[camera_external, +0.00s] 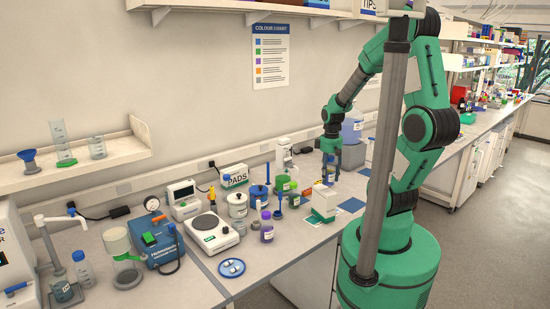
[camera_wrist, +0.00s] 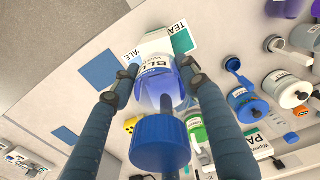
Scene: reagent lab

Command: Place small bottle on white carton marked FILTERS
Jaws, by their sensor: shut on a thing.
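My gripper (camera_external: 331,174) is shut on a small bottle with a blue cap (camera_wrist: 160,143) and a clear, bluish-purple body (camera_wrist: 162,84). In the wrist view the cap is nearest the camera and the body lies between the fingertips. White lettering panel "BLU" (camera_wrist: 152,62) shows beyond the body; I cannot tell whether it is the bottle's label. In the external view my gripper is over the far part of the bench, behind a white carton with a green lower band (camera_external: 324,203). No FILTERS marking is readable in either view.
A white carton marked PADS (camera_external: 234,177) stands near the wall. Several capped bottles, including a purple one (camera_external: 267,229), crowd the bench left of the green-banded carton. A white balance (camera_external: 211,232) is further left. Flat blue squares (camera_external: 351,205) lie to the right.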

